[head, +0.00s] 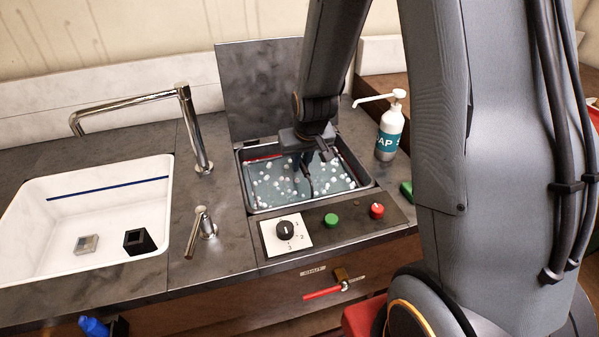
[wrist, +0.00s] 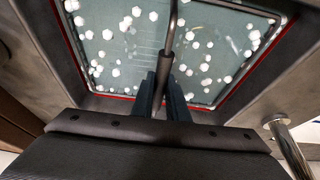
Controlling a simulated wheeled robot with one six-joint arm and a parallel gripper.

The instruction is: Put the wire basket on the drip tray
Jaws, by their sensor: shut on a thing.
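My gripper (head: 302,163) reaches down over the open tank (head: 254,209), its fingers close together. It is shut on a dark upright handle (head: 310,188), which runs down into the liquid. In the wrist view, the fingers (wrist: 163,88) grip the black sleeve of this handle (wrist: 172,22). The handle appears to belong to the wire basket. The basket itself is mostly hidden under the cloudy liquid and white floating bits; only faint lines show below the surface. I cannot make out the drip tray in either view.
A raised dark lid (head: 257,85) stands behind the tank. A white sink (head: 105,195) with a tall tap (head: 190,125) is at left. A soap bottle (head: 390,130) stands right of the tank. A panel with knobs (head: 331,220) is in front.

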